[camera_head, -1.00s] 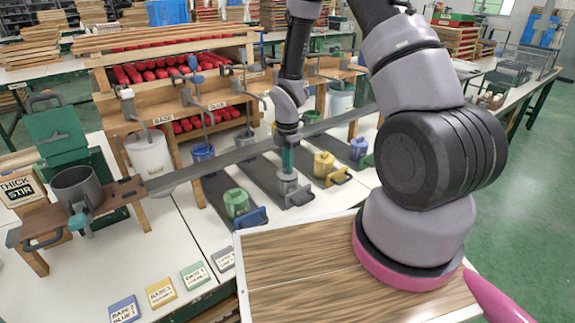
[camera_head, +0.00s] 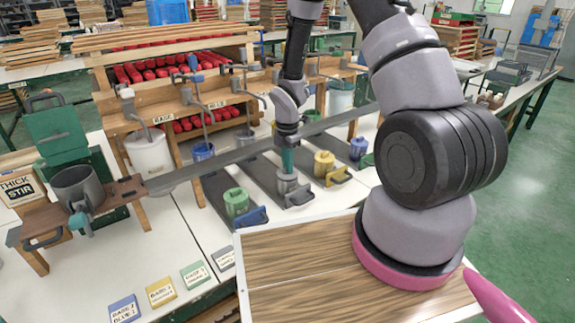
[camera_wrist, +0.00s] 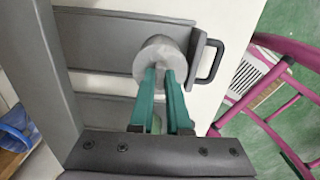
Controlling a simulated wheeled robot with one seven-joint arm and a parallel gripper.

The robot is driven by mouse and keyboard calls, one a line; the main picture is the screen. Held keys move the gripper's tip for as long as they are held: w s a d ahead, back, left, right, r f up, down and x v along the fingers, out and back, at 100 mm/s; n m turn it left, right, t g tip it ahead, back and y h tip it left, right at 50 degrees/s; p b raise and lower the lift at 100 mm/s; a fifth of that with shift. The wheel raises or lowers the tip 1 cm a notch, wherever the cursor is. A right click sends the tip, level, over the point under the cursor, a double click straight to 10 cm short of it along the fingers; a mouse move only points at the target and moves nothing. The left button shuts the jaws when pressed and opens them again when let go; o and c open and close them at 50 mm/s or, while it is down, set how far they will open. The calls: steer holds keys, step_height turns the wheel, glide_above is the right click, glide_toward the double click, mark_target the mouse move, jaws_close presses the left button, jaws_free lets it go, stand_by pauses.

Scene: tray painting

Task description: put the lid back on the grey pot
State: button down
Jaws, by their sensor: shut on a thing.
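The grey pot (camera_head: 287,186) stands upright on a grey slide in the row of slides on the white table. My gripper (camera_head: 287,172) points down right over it, its teal fingers at the pot's top. In the wrist view the fingertips (camera_wrist: 164,78) are close together at a round grey top (camera_wrist: 154,54). They are shut on the lid, whose grip is mostly hidden between them. The lid is at the pot's mouth; I cannot tell whether it is fully seated or a little above.
The green pot (camera_head: 236,202) stands on the left and the yellow pot (camera_head: 323,163) on the right, both close by. A long grey rail (camera_head: 215,162) runs behind the pots. The slide's handle (camera_wrist: 211,62) sticks out in front. A wooden board (camera_head: 300,287) lies in front.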

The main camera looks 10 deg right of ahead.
steer(key=shift+c, duration=1.6)
jaws_free()
steer(key=shift+r, duration=3.5)
jaws_close()
